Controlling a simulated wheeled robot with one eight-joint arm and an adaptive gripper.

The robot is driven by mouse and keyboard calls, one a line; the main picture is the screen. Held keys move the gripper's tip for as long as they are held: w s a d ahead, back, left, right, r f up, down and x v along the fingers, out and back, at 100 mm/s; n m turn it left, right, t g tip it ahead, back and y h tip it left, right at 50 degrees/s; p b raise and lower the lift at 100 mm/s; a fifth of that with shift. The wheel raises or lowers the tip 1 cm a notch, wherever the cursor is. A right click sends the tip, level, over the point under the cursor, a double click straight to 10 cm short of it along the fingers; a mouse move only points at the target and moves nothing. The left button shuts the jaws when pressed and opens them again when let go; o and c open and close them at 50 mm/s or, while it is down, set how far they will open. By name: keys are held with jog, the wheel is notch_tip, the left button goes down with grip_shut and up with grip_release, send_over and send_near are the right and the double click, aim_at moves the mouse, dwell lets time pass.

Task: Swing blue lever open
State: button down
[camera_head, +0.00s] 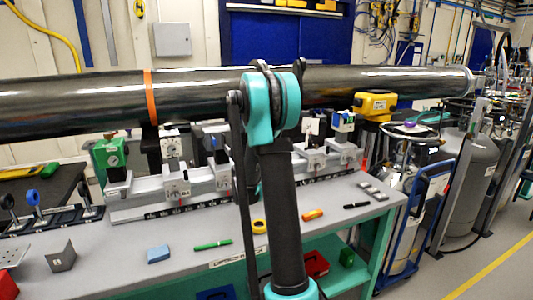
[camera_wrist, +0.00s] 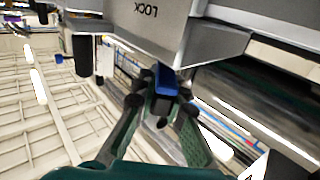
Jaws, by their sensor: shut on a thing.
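The blue lever (camera_wrist: 167,82) shows in the wrist view, under a grey metal body (camera_wrist: 205,40). An upside-down LOCK label (camera_wrist: 147,11) is on this body. My gripper (camera_wrist: 161,103) has its dark green fingers closed around the lever, one on each side. The lever's far end and pivot are partly hidden by the fingers and the body. In the head view my arm crosses the middle, and I cannot make out the gripper or the lever there.
A grey bench (camera_head: 190,262) carries a rail with several mounts, a blue block (camera_head: 158,254), a green marker (camera_head: 212,244) and a yellow tape roll (camera_head: 259,226). A grey gas cylinder (camera_head: 467,180) and a blue trolley stand right of it. Floor is clear at lower right.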

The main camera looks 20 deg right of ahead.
jog(key=shift+m+g+h, duration=0.6)
jog(key=shift+g+h, duration=0.1)
jog(key=c, duration=1.5)
grip_release()
jog(key=shift+c, duration=0.2)
jog(key=v, duration=1.2)
jog(key=shift+o, duration=0.3)
jog(key=shift+w+a, duration=0.1)
jog(key=shift+w, duration=0.05)
